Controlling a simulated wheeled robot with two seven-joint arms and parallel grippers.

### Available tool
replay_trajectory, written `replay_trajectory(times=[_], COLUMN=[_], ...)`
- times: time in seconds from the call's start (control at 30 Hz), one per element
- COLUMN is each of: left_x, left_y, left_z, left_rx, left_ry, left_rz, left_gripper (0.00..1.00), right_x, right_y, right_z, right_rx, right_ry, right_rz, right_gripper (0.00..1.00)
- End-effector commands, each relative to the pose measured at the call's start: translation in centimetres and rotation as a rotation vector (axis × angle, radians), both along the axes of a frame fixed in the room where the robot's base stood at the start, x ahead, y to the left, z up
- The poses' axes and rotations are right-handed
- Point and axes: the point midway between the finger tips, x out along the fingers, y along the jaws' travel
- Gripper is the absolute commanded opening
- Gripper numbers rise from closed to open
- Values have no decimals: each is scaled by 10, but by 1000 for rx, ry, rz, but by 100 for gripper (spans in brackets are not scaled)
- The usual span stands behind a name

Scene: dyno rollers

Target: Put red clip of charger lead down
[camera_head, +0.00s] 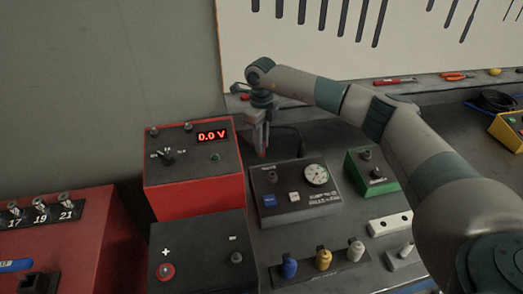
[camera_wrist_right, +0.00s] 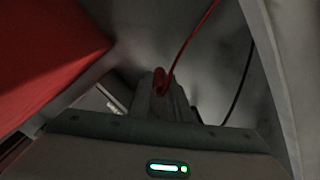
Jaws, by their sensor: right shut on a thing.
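A small red tip of the clip (camera_head: 262,153) shows below the fingers in the head view. A red lead (camera_wrist_right: 190,45) runs up from the clip. I cannot tell whether the clip touches the bench (camera_head: 340,142). My left gripper is not in view.
A dark battery (camera_head: 202,262) with a red plus terminal stands in front of the charger. A grey dial box (camera_head: 295,205) and a green box (camera_head: 372,170) stand right. Blue, yellow and white knobs (camera_head: 323,258) sit at the front. A black cable (camera_wrist_right: 240,90) hangs near the clip.

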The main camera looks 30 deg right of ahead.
Motion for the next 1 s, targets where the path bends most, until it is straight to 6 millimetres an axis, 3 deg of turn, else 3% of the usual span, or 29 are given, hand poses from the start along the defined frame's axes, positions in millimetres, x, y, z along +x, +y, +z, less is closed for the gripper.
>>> replay_trajectory(times=[0.23, 0.5, 0.93, 0.97, 1.0], left_x=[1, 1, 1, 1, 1], left_y=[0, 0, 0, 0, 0], left_z=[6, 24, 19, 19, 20], left_rx=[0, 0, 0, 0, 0], left_ry=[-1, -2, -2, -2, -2], left_rz=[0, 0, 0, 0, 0], left_gripper=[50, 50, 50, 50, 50], right_x=[-1, -1, 0, 0, 0], right_y=[0, 0, 0, 0, 0], right_z=[-6, -35, -44, -43, -42], right_rx=[0, 1, 1, 1, 1], right_ry=[4, 3, 1, 1, 1], right_rz=[0, -1, -1, -1, -1], right_gripper=[0, 0, 0, 20, 29])
